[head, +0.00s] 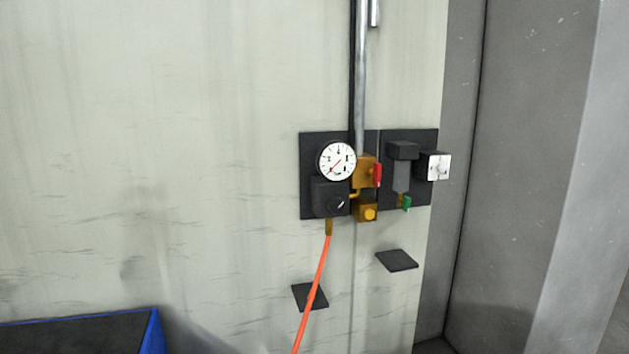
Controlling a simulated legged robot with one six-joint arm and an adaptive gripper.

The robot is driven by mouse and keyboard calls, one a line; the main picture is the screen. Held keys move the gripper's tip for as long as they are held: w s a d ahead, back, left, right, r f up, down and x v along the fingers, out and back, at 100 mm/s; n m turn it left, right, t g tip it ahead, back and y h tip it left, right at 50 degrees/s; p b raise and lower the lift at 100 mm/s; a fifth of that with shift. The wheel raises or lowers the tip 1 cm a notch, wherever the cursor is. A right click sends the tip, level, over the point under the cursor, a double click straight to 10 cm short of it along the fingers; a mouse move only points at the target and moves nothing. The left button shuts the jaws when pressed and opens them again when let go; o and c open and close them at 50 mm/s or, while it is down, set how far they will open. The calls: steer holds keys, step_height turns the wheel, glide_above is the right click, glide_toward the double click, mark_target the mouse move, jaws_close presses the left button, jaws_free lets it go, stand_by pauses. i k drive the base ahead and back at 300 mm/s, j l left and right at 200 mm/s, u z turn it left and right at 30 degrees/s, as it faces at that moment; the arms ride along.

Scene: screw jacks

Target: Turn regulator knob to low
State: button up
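The regulator knob (337,204) is a round black knob with a white pointer mark, on a dark block below the gauge. Its mark slants toward the upper right. The round white pressure gauge (337,161) sits just above it, with a red needle pointing to the lower left. Both are on a dark panel (308,176) on the wall. My gripper is not in the head view.
A red handle (377,175) on a brass valve (361,172) sits right of the gauge. An orange hose (320,270) hangs below the knob. A white-faced box (438,166) sticks out at right. A blue-edged bin (154,330) stands at lower left.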

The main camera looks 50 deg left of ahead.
mark_target(336, 204)
steer(key=l+u, duration=0.15)
steer(key=u, duration=0.2)
steer(key=j+u, duration=0.15)
steer(key=u, duration=0.3)
steer(key=i+j+u, duration=0.1)
steer(key=u, duration=0.35)
steer(key=i+u, duration=0.15)
steer(key=u, duration=0.35)
steer(key=i+j, duration=0.15)
